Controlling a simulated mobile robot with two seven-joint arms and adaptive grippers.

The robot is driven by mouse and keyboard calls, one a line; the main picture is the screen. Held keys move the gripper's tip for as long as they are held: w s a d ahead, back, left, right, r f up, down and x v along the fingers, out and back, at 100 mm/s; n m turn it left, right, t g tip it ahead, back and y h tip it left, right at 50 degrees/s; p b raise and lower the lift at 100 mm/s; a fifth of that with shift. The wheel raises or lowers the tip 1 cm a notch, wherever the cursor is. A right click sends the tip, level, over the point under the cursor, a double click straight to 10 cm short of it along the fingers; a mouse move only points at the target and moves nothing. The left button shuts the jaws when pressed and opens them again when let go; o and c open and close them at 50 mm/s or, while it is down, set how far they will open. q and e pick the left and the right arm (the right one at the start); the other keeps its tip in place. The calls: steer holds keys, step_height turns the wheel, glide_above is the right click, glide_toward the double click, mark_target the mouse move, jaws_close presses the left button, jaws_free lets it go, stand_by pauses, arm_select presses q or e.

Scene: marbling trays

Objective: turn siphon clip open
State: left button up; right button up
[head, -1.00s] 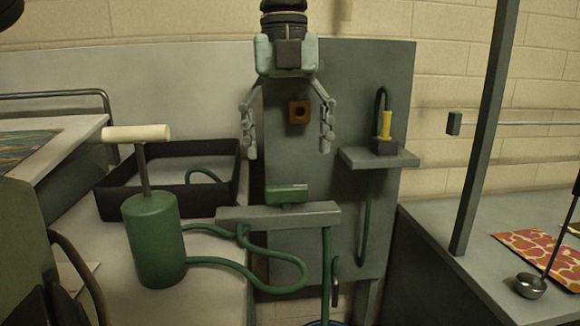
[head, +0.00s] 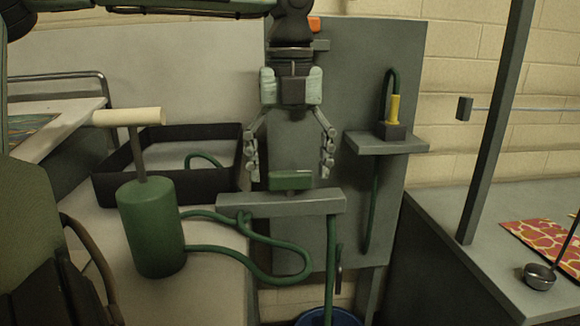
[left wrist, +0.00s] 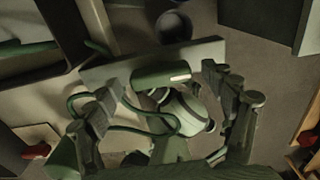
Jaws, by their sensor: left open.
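The siphon clip, a green block with a pale strip on its top edge (head: 290,181), sits on a grey bracket bar (head: 325,204) in front of the grey panel. A green hose loops below the bar. My left gripper (head: 289,168) points down just above the clip, its fingers spread wide to either side. The gap between them is empty. In the left wrist view the clip (left wrist: 161,75) lies between the open fingers (left wrist: 160,85), near their tips. I cannot tell whether a finger touches it. My right gripper does not show.
A green pump cylinder (head: 151,228) with a pale handle stands left, before a black tray (head: 115,184). A small shelf (head: 388,143) holds a yellow-tipped hose end at right. A blue bucket (head: 330,318) is below. A dark post (head: 495,125) stands farther right.

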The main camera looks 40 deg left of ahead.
arm_select(q)
steer(key=c, duration=1.2)
steer(key=shift+o, duration=0.2)
